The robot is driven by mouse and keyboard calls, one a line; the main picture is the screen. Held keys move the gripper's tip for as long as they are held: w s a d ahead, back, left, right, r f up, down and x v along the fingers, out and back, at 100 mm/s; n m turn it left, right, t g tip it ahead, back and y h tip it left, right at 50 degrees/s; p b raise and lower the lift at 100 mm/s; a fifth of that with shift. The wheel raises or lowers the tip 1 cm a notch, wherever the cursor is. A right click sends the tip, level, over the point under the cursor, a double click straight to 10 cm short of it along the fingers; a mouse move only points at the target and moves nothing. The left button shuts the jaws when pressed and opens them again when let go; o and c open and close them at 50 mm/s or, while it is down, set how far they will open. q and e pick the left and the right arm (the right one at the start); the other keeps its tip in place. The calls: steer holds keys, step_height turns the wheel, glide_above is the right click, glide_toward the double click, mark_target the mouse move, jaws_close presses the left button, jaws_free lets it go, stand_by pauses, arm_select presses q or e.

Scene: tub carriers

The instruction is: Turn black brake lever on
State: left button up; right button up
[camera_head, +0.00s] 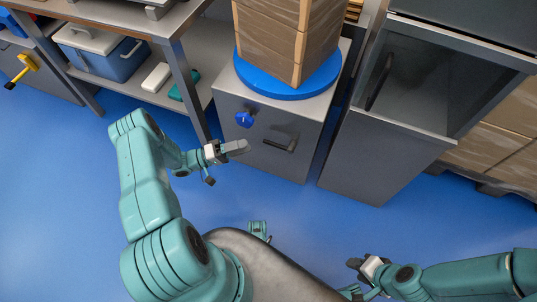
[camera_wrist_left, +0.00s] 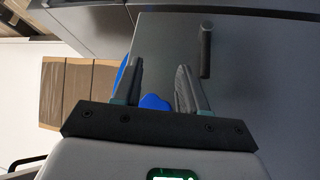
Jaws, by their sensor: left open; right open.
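The black brake lever (camera_head: 281,145) lies about level on the front face of a grey cabinet (camera_head: 312,118). It also shows in the left wrist view as a dark bar (camera_wrist_left: 206,50), ahead and to the right of the fingers. My left gripper (camera_head: 240,147) is open and empty, in front of the cabinet, just left of the lever and apart from it. In the left wrist view its two fingers (camera_wrist_left: 158,85) stand apart, with a blue knob (camera_wrist_left: 154,102) showing between them. My right gripper (camera_head: 357,270) is open and empty at the lower right, far from the lever.
The blue knob (camera_head: 244,119) sits on the cabinet front, up and left of the lever. A blue turntable (camera_head: 262,86) on top bears stacked boxes (camera_head: 285,35). A grey open bin (camera_head: 378,155) stands right of the cabinet, a workbench (camera_head: 170,28) left. Blue floor lies clear in front.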

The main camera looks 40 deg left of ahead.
arm_select(q)
steer(key=s+a+f+n+t+y+b, duration=0.1)
steer(key=s+a+f+b, duration=0.1)
steer(key=f, duration=0.2)
steer(key=s+a+f+n+y+b, duration=0.1)
steer(key=s+a+f+y+b, duration=0.1)
steer(key=s+f, duration=0.15)
steer(key=b+x, duration=0.1)
steer(key=x, duration=1.5)
steer(key=shift+w+a+n+t+b, duration=0.3)
steer(key=shift+w+n+t+b, duration=0.1)
steer(key=shift+w, duration=0.05)
arm_select(e)
step_height(320, 180, down, 8)
steer(key=w, duration=0.1)
steer(key=shift+w+d+r+t, duration=0.2)
steer(key=shift+d+t, duration=0.1)
steer(key=shift+d, duration=0.05)
arm_select(q)
steer(key=shift+f, duration=0.1)
steer(key=shift+c, duration=0.2)
jaws_close()
